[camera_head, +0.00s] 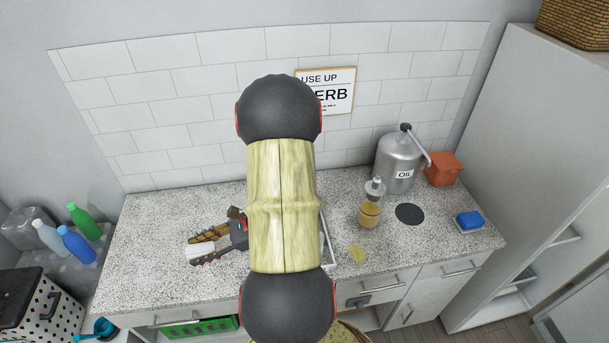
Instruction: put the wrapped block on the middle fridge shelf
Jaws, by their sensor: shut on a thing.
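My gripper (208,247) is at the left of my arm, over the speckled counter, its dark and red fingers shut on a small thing. A pale, whitish block (201,250) shows at the fingers, with a gold-brown piece beside it; this seems to be the wrapped block, but it is small and partly covered. I cannot tell its height above the counter. A tall white unit (515,140) with shelves (565,237) in its open side stands at the right and may be the fridge; its middle shelf is not clearly seen.
Several bottles (77,244) stand at the left. A wicker basket (575,22) sits atop the tall unit. My arm hides the counter's middle.

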